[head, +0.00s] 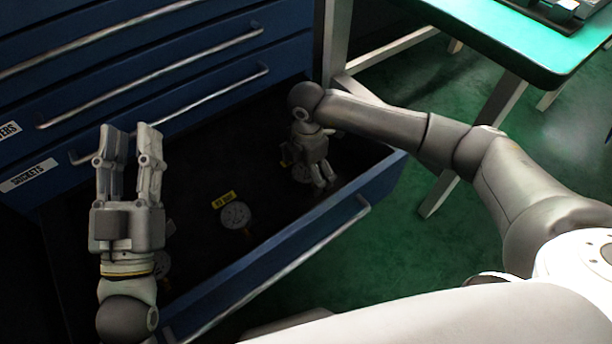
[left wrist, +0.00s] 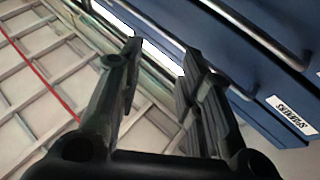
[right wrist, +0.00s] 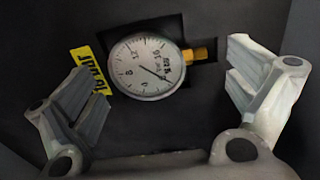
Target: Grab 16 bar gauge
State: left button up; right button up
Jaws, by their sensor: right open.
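My right gripper (head: 324,182) reaches down into the open drawer at its right end, open and empty. In the right wrist view a round white-faced gauge (right wrist: 145,66) lies between and beyond its open fingers, apart from them. Its dial shows 8, 12 and 16, and a brass stem points right. A yellow tag (right wrist: 90,70) beside it appears upside down and seems to read BAR. In the head view this gauge (head: 301,173) is partly hidden by the gripper. My left gripper (head: 131,130) is open and empty, raised over the drawer's left part.
A second gauge (head: 235,215) with a yellow tag lies mid-drawer, and another (head: 162,264) is partly hidden by my left gripper. The drawer's front wall (head: 290,250) and closed blue drawers (head: 150,60) bound the space. A green-topped table (head: 500,45) stands at upper right.

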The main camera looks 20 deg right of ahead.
jog(key=shift+f, duration=0.45)
